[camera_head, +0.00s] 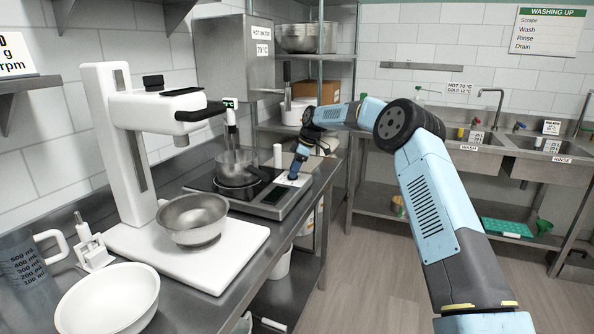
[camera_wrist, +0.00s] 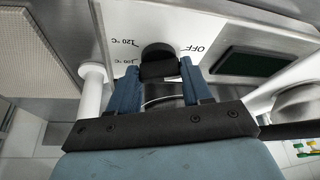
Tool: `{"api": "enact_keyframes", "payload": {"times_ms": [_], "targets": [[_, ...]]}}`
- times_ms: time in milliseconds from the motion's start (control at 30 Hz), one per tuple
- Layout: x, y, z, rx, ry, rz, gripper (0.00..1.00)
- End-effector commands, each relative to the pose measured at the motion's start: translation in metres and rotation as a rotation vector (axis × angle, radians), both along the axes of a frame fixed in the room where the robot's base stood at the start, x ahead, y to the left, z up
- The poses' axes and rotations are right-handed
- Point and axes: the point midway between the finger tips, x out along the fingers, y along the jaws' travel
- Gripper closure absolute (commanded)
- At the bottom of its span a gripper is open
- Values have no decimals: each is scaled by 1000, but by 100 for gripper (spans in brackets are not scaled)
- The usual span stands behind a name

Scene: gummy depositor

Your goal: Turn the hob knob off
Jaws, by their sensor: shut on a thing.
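The hob knob (camera_wrist: 158,56) is a black round knob on a pale panel in the wrist view. Labels 100 °C and 120 °C stand to its left and OFF to its right. My gripper (camera_wrist: 160,70) has its two blue fingers closed on the knob's sides. Which label the knob points at is hidden by the grip. In the head view my gripper (camera_head: 293,176) reaches down to the front panel of the hob (camera_head: 262,195). The knob itself is hidden there. A glass pot (camera_head: 237,162) sits on the hob.
A white stand mixer (camera_head: 115,150) with a steel bowl (camera_head: 193,213) is left of the hob. A dark display (camera_wrist: 250,61) lies right of the knob, and a white post (camera_wrist: 92,88) stands to its left. The floor right of the bench is clear.

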Motion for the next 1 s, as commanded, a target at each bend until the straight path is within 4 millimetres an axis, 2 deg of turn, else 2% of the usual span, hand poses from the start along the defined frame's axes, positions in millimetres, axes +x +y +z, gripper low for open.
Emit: {"api": "enact_keyframes", "payload": {"times_ms": [33,600,633,900,1000], "targets": [[-4,7,-1,5,6,21,82],[-6,9,-2,4,11,57,82],[-6,9,-2,4,12,57,50],[-3,6,-1,2,8,52,26],[-3,5,-1,2,6,50,26]]}}
